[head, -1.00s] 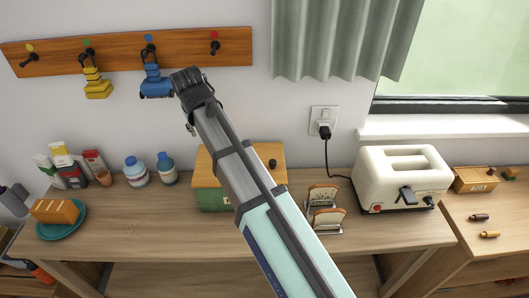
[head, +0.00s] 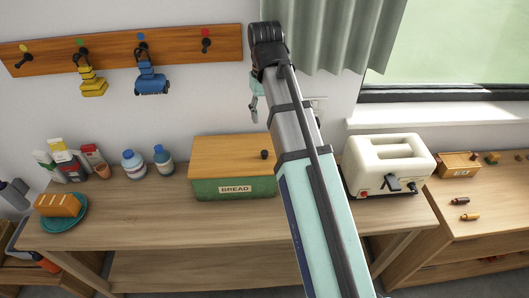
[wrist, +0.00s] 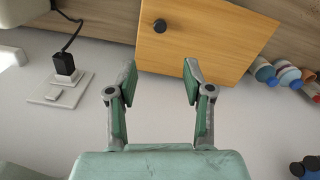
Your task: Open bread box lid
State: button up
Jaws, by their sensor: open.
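The green bread box (head: 222,188) with a "BREAD" label stands on the wooden counter in the head view. Its wooden lid (head: 225,154) is shut, with a dark round knob (head: 264,154) near its right end. In the wrist view the lid (wrist: 210,38) and knob (wrist: 160,26) show at the top, beyond the fingers. My gripper (wrist: 158,80) is open and empty, apart from the lid. In the head view my gripper (head: 254,104) hangs above the right part of the box, partly hidden by my arm.
A white toaster (head: 388,165) stands to the right. Two bottles (head: 148,162), cartons (head: 68,158) and bread on a teal plate (head: 78,223) are to the left. A wall outlet (wrist: 60,88) with a plugged cord and a peg rail (head: 120,60) are on the wall.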

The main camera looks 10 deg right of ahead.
aim_at(265, 152)
notch_tip(265, 152, down, 15)
jog(key=shift+p, duration=0.5)
jog(key=shift+c, duration=0.3)
grip_shut()
